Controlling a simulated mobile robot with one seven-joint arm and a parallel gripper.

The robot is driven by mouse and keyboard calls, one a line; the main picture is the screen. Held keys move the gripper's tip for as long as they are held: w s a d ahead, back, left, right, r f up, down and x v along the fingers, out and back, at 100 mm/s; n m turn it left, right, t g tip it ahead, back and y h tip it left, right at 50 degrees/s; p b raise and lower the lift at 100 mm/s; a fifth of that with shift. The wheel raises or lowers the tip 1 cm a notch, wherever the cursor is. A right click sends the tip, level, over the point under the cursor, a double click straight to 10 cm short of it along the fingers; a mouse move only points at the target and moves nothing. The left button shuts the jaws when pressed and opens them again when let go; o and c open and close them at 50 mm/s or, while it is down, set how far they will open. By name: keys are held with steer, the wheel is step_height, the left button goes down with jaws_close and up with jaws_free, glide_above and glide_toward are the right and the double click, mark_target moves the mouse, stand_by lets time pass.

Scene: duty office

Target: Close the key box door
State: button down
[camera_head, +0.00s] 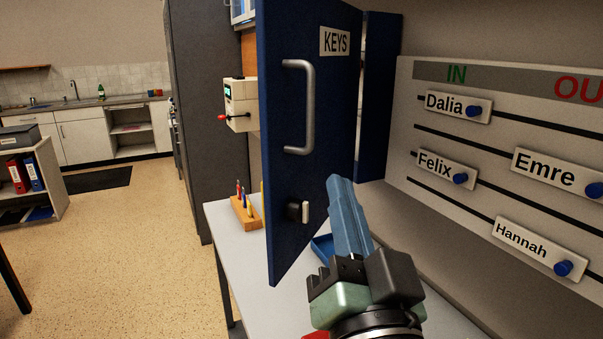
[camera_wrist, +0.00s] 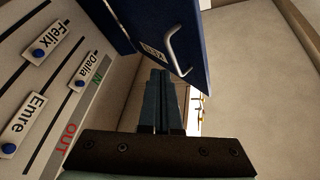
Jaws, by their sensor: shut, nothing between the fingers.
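The key box door (camera_head: 315,130) is a dark blue panel with a KEYS label (camera_head: 335,41), a grey bar handle (camera_head: 304,105) and a small latch (camera_head: 298,211) low down. It stands wide open, swung out from the blue key box (camera_head: 375,95) on the wall. In the wrist view the door (camera_wrist: 155,25) and its handle (camera_wrist: 178,50) are at the top. My gripper (camera_head: 340,182) is shut and empty, in front of the box and right of the door's lower part. I cannot tell whether it touches the door. The box's inside is mostly hidden.
An in/out board (camera_head: 480,150) with name tags hangs close on the right. Below is a light table (camera_head: 235,240) with a wooden pen block (camera_head: 246,213) and a blue tray (camera_head: 323,246). A white device (camera_head: 240,103) shows behind the door. The floor at left is open.

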mark_target(279, 212)
steer(key=s+d+f+m+g+y+p, duration=0.2)
steer(key=s+f+m+g+y+p, duration=0.25)
steer(key=f+m+p, duration=0.6)
steer(key=shift+n+g+h, duration=0.35)
steer(key=shift+n, duration=0.3)
steer(key=shift+w+a+r+p, duration=0.55)
steer(key=shift+w+a+p, duration=0.85)
steer(key=shift+w, duration=0.35)
steer(key=shift+w+a+r+p, duration=0.5)
steer(key=shift+w+a+p, duration=0.9)
steer(key=shift+w, duration=0.4)
steer(key=shift+w+a+r+p, duration=0.55)
steer(key=shift+w+a+p, duration=0.85)
steer(key=shift+w, duration=0.35)
